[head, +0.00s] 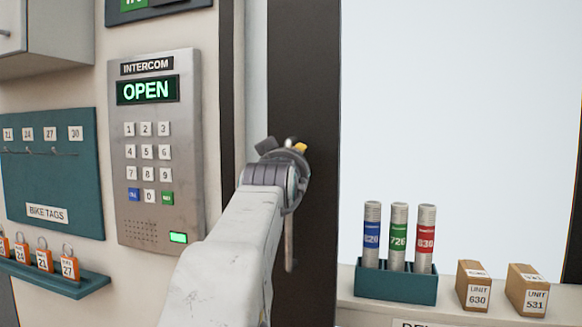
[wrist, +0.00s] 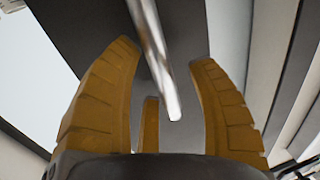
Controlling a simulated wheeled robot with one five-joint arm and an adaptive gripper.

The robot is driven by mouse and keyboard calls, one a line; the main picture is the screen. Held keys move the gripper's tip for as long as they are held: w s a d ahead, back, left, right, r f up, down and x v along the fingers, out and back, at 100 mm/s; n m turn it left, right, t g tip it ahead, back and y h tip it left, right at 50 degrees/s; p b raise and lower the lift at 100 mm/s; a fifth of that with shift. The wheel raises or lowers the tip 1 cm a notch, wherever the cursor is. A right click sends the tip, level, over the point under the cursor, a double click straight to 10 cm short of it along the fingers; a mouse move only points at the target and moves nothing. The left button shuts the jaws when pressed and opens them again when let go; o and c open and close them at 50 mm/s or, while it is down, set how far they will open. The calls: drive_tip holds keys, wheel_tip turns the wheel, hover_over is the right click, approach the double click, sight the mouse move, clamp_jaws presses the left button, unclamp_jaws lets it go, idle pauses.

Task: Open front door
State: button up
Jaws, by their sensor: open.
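The front door's dark upright (head: 303,70) stands in the middle of the head view. A thin metal handle bar (head: 289,240) hangs along it, partly hidden by my arm. My gripper (head: 288,146) is in front of the upright at the top of the visible bar. In the wrist view my gripper (wrist: 164,75) is open, its yellow fingers spread. The silver handle bar (wrist: 154,60) shows between them, its end near the middle of the opening; contact cannot be told. The intercom (head: 155,150) left of the door reads OPEN, with a lit green button.
Left of the intercom are a teal bike tags board (head: 50,180) and a small shelf (head: 60,280) with orange tags. On the right, a ledge (head: 375,308) bears a teal holder (head: 395,285) with labelled tubes and two small boxes (head: 473,287). A bright blank area lies above the ledge.

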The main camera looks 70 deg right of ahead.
drive_tip(key=s+a, duration=0.2)
drive_tip(key=a, duration=0.9)
drive_tip(key=shift+s+a, duration=0.15)
drive_tip(key=shift+a, duration=0.2)
idle(0.3)
